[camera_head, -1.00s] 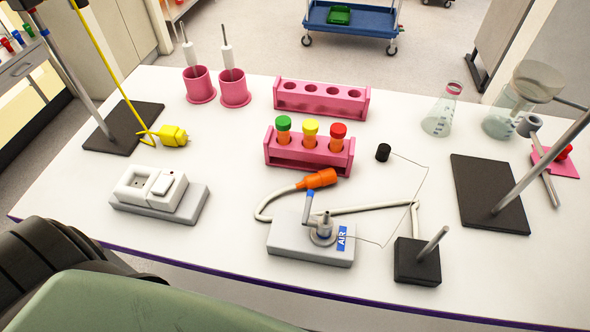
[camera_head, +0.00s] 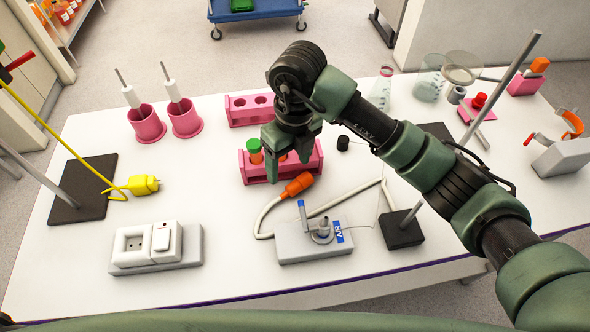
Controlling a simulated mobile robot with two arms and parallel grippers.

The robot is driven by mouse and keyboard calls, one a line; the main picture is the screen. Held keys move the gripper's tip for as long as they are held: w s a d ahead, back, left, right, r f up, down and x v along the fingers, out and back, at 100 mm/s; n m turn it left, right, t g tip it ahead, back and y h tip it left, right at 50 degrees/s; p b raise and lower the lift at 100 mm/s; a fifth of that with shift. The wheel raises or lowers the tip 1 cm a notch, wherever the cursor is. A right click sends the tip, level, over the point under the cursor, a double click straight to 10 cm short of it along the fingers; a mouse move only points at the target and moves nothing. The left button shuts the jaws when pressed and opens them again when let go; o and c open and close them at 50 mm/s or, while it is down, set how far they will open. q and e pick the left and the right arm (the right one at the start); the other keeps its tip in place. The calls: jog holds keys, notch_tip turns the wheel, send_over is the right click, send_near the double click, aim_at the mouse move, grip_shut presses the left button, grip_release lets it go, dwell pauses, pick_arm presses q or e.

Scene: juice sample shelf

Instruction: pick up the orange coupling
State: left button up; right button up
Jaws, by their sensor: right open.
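The orange coupling (camera_head: 299,184) lies on the white table at the end of a pale hose (camera_head: 262,222). The hose loops behind the grey air valve block (camera_head: 312,242) with a blue AIR label. My right gripper (camera_head: 291,165) points down above the pink tube rack, just behind and left of the coupling. Its fingers are apart, with nothing held that I can see; the coupling is not between them. The gripper hides part of the rack and most of its tubes. My left gripper does not show.
The pink rack (camera_head: 310,172) with a green-capped tube (camera_head: 254,150) stands close behind the coupling. A black stand base (camera_head: 402,230) is to the right. A yellow plug (camera_head: 142,185) and white socket box (camera_head: 156,246) are at left. The front table strip is clear.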

aim_at(302, 185)
jog(key=d, duration=0.1)
jog(key=d+f+h, duration=0.1)
jog(key=shift+w+d+f+t, duration=0.1)
jog(key=shift+d+t, duration=0.2)
jog(key=shift+d, duration=0.1)
notch_tip(302, 185, down, 7)
jog(key=p, duration=0.2)
jog(key=shift+w+f+p, duration=0.1)
jog(key=shift+w+p, duration=0.05)
jog(key=shift+p, duration=0.2)
jog(key=shift+f, duration=0.35)
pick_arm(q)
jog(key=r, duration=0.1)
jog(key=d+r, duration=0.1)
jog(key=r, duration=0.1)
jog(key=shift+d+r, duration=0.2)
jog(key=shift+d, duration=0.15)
pick_arm(e)
jog(key=shift+w, duration=0.1)
jog(key=c, duration=1.2)
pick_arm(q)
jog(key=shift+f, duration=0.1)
